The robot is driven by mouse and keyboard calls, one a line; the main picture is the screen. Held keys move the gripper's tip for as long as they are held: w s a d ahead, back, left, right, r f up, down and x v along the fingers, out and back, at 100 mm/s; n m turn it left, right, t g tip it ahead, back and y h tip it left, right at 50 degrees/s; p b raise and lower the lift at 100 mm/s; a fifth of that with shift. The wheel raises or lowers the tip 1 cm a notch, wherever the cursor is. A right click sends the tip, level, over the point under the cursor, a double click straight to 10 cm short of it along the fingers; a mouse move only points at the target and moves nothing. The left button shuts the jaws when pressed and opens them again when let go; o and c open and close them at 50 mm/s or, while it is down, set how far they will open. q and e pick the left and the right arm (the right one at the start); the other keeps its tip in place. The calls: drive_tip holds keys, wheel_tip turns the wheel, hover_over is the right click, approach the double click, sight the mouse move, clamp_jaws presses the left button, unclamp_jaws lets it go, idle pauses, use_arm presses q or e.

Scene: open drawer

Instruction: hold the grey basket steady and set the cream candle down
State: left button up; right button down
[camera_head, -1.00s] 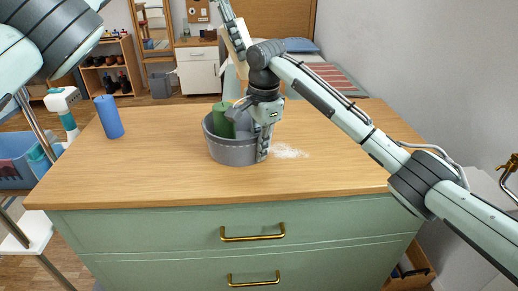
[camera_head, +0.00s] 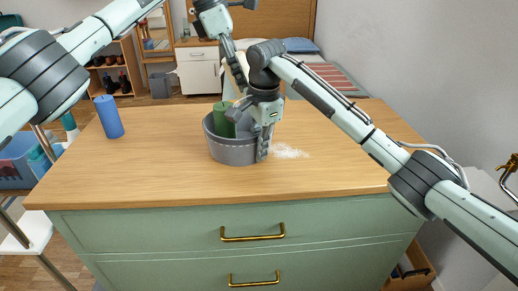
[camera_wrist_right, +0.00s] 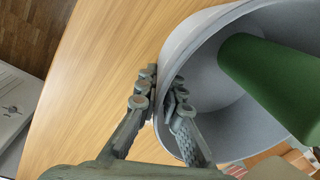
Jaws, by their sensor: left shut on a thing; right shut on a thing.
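The grey basket (camera_head: 230,153) stands upright near the middle of the wooden top. My right gripper (camera_head: 262,145) is shut on the right side of its wall, one finger inside and one outside. The right wrist view shows these fingertips (camera_wrist_right: 165,90) pinching the basket wall (camera_wrist_right: 172,50). My left gripper (camera_head: 236,72) is raised above and behind the basket, pointing down, shut on the cream candle (camera_head: 243,45). The candle is mostly hidden behind the finger; a pale part shows beside it. A green candle (camera_head: 222,118) is in the basket and leans in the right wrist view (camera_wrist_right: 270,75).
A blue candle (camera_head: 108,116) stands at the far left of the wooden top (camera_head: 150,160). A white powdery patch (camera_head: 290,151) lies right of the basket. The green drawers (camera_head: 180,235) below are shut.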

use_arm(q)
drive_tip(key=shift+f, duration=2.1)
drive_tip(key=o, duration=1.5)
drive_tip(key=shift+r, duration=0.1)
drive_tip(key=shift+c, duration=0.2)
drive_tip(key=v, duration=1.2)
use_arm(e)
drive_tip(key=c, duration=1.6)
unclamp_jaws()
